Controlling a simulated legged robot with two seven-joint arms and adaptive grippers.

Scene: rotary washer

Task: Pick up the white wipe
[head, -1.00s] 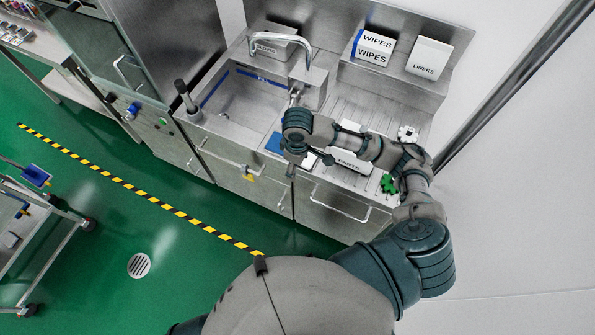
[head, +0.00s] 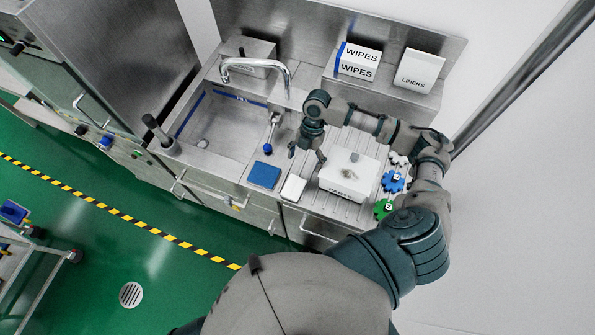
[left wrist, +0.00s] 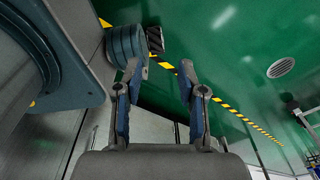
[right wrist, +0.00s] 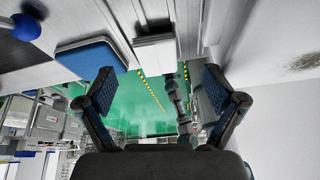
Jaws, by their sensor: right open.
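The white wipe (head: 293,187) is a flat white pad on the ribbed steel counter, between a blue pad (head: 264,175) and a white parts box (head: 348,176). My right gripper (head: 306,155) is open and empty above the counter, behind the wipe in the head view. In the right wrist view a white block, which looks like the wipe (right wrist: 155,50), lies ahead between the open fingers (right wrist: 158,75), beside the blue pad (right wrist: 92,57). My left gripper (left wrist: 162,68) is open and empty over the green floor; it is not in the head view.
A sink (head: 212,125) with a tall faucet (head: 256,65) is left of the pads. Blue (head: 393,182), green (head: 383,208) and white (head: 399,158) gears sit right of the parts box. Boxes of wipes (head: 357,62) and liners (head: 419,70) stand on the back shelf.

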